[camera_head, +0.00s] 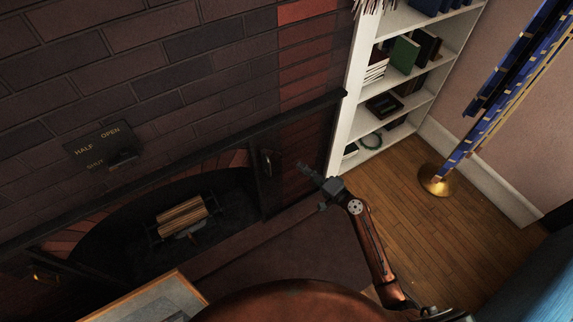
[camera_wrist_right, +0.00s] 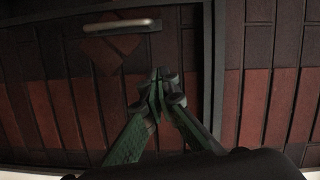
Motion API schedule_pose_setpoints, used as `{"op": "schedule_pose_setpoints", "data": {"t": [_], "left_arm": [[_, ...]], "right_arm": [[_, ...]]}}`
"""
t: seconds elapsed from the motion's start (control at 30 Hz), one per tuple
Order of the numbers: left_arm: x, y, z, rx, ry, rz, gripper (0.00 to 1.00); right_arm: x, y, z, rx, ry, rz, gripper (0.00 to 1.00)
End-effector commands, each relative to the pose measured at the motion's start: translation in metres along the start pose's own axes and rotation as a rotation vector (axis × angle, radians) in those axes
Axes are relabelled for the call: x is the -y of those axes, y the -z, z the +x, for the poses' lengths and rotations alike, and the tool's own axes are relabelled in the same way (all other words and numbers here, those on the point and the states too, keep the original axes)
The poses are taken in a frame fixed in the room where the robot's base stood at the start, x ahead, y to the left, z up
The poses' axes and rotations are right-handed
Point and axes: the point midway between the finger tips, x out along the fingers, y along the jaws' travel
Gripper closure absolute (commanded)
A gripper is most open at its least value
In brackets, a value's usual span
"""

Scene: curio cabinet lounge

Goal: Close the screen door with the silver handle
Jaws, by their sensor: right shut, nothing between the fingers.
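The fireplace screen has a dark frame. A silver handle (camera_wrist_right: 122,27) shows on a dark-framed panel, the screen door (camera_wrist_right: 215,60), in the right wrist view; brick shows within and beside the frame. In the head view a small handle (camera_head: 267,163) sits at the right side of the fireplace opening. I cannot tell the door's exact angle. My right gripper (camera_head: 305,168) is shut and empty, just right of that handle. In the right wrist view its fingertips (camera_wrist_right: 165,86) are together, below and right of the silver handle; contact with the door cannot be told. My left gripper is out of view.
A log grate (camera_head: 183,217) stands inside the fireplace. A gold-coloured handle (camera_head: 44,277) is at the far left. A white bookshelf (camera_head: 352,85) stands right of the fireplace. A blue pole-like object on a brass base (camera_head: 434,181) stands farther right. Wooden floor (camera_head: 410,215) is clear between them.

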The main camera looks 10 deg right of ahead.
Motion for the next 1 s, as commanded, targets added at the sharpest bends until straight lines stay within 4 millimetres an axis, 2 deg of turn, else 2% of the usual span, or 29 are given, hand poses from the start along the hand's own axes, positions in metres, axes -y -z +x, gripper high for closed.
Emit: {"op": "schedule_pose_setpoints", "data": {"t": [0.17, 0.53, 0.6, 0.73, 1.0], "left_arm": [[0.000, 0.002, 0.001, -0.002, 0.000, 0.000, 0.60], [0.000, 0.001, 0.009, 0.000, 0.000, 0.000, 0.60], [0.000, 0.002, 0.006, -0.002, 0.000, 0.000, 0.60], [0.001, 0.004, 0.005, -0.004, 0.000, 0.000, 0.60], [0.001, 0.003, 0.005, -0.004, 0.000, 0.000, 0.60]], "right_arm": [[0.002, -0.001, 0.027, 0.002, 0.003, 0.001, 1.00], [-0.001, -0.003, 0.100, 0.001, -0.001, 0.002, 1.00], [0.000, -0.017, 0.099, 0.001, -0.002, 0.003, 1.00], [0.000, -0.030, 0.102, 0.000, -0.001, 0.000, 1.00], [0.000, -0.039, 0.105, 0.000, -0.002, -0.002, 1.00]]}}
